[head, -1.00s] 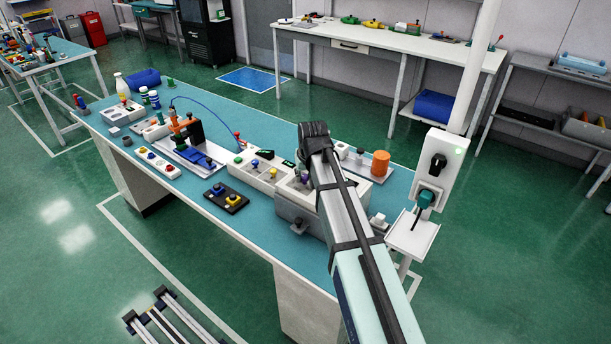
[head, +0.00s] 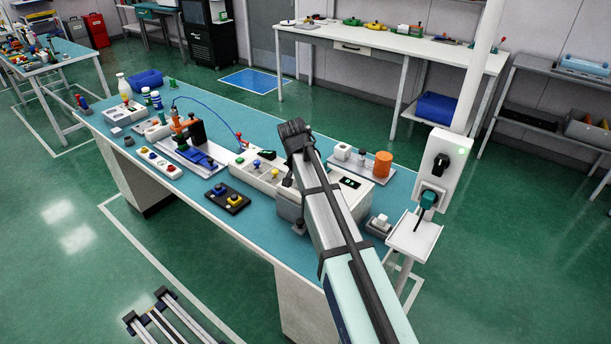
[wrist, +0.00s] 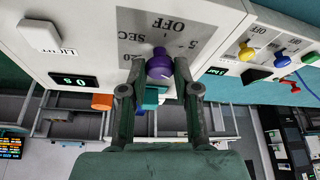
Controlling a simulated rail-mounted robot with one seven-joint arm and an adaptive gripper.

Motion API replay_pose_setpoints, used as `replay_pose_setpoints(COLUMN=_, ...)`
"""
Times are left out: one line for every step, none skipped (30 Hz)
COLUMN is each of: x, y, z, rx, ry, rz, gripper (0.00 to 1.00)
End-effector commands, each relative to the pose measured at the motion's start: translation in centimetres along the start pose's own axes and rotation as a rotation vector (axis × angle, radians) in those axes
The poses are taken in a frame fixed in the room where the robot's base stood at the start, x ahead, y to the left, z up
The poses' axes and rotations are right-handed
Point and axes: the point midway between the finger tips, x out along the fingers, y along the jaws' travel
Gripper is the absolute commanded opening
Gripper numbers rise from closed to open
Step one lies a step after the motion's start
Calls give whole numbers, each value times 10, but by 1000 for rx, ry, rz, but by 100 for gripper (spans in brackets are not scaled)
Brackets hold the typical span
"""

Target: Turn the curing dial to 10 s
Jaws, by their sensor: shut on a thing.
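The curing dial is a purple knob (wrist: 160,66) on a pale panel (wrist: 90,20) in the wrist view. My gripper (wrist: 160,62) is shut on the knob, with one finger on each side. The knob's pointer is not clear. A small dark display (wrist: 75,81) with green characters appears to read 0 s, upside down in this view. In the head view, my arm hides the dial, and the display (head: 350,183) shows beside the arm.
A white LIGHT switch (wrist: 41,36) sits on the same panel. A neighbouring box carries yellow (wrist: 247,52), blue and red knobs close by. In the head view, an orange cylinder (head: 383,163) stands on a tray behind the box, and a black-and-yellow button unit (head: 227,197) lies in front.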

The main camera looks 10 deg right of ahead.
Motion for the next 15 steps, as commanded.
replay_pose_setpoints(x=1, y=0, z=2, rx=3, ry=-5, rz=3, gripper=0)
replay_pose_setpoints(x=1, y=0, z=2, rx=5, ry=-5, rz=4, gripper=0)
replay_pose_setpoints(x=1, y=0, z=2, rx=6, ry=-5, rz=4, gripper=0)
replay_pose_setpoints(x=1, y=1, z=2, rx=6, ry=-5, rz=5, gripper=0)
replay_pose_setpoints(x=1, y=1, z=2, rx=7, ry=-5, rz=5, gripper=0)
replay_pose_setpoints(x=1, y=1, z=2, rx=7, ry=-5, rz=5, gripper=0)
replay_pose_setpoints(x=1, y=1, z=2, rx=6, ry=-5, rz=5, gripper=0)
replay_pose_setpoints(x=1, y=1, z=2, rx=6, ry=-5, rz=5, gripper=0)
replay_pose_setpoints(x=1, y=1, z=2, rx=6, ry=-6, rz=5, gripper=0)
replay_pose_setpoints(x=1, y=1, z=2, rx=6, ry=-6, rz=5, gripper=0)
replay_pose_setpoints(x=1, y=1, z=2, rx=6, ry=-6, rz=5, gripper=0)
replay_pose_setpoints(x=1, y=1, z=2, rx=6, ry=-6, rz=5, gripper=0)
replay_pose_setpoints(x=1, y=1, z=2, rx=6, ry=-6, rz=5, gripper=38)
replay_pose_setpoints(x=1, y=1, z=2, rx=6, ry=-6, rz=5, gripper=48)
replay_pose_setpoints(x=1, y=1, z=2, rx=6, ry=-6, rz=4, gripper=56)
